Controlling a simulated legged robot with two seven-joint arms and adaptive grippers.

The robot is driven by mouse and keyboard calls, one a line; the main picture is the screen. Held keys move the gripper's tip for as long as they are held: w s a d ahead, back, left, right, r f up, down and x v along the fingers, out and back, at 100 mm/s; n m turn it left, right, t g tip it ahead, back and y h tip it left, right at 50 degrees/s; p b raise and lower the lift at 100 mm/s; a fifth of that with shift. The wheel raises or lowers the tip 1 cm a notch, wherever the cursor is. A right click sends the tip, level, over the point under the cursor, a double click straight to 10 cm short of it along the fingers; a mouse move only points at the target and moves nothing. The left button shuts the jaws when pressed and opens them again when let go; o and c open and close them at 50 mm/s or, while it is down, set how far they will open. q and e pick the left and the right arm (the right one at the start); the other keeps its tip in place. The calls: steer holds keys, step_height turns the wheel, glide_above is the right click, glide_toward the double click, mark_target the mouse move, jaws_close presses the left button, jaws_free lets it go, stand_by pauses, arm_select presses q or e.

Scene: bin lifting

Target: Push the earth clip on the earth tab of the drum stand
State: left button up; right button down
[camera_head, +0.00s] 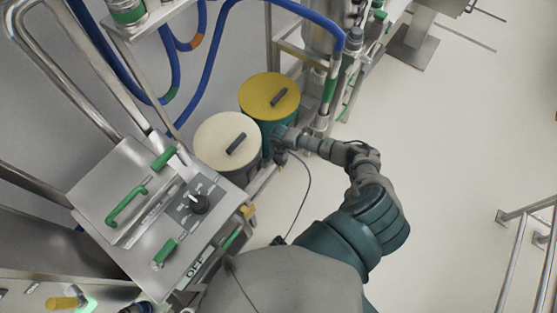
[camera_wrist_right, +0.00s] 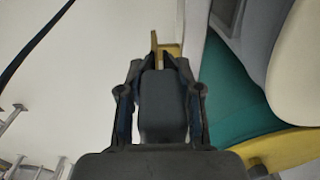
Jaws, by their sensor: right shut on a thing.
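My right gripper (camera_head: 281,157) is beside the lower side of the two drums, at the end of my outstretched right arm. In the right wrist view its fingers (camera_wrist_right: 161,66) are closed together on a small yellow-brass piece (camera_wrist_right: 168,49) at their tips. I take this piece for the earth clip, though the fingers hide much of it. A thin dark cable (camera_head: 308,181) hangs in a loop from near the gripper. I cannot make out the earth tab apart from the brass piece, or whether they touch. My left gripper is not in view.
A drum with a cream lid (camera_head: 220,137) and one with a yellow lid (camera_head: 266,93) stand close together. A steel control panel (camera_head: 126,190) with green handles is on the left. Blue hoses (camera_head: 208,72) hang above.

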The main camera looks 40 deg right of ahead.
steer(key=shift+s+d+f, duration=0.2)
steer(key=shift+s+f, duration=0.1)
steer(key=shift+f, duration=0.2)
steer(key=shift+s+d+f, duration=0.15)
steer(key=shift+s+f, duration=0.1)
steer(key=shift+f, duration=0.25)
steer(key=shift+w+d+f+b, duration=0.2)
steer(key=shift+d+f+b, duration=0.2)
steer(key=shift+d, duration=0.05)
steer(key=shift+a+b, duration=0.2)
steer(key=shift+b, duration=0.1)
steer(key=shift+d, duration=0.15)
steer(key=shift+d+f, duration=0.1)
steer(key=shift+f, duration=0.05)
steer(key=shift+d+f, duration=0.1)
steer(key=shift+f+b, duration=0.2)
steer(key=shift+b, duration=0.2)
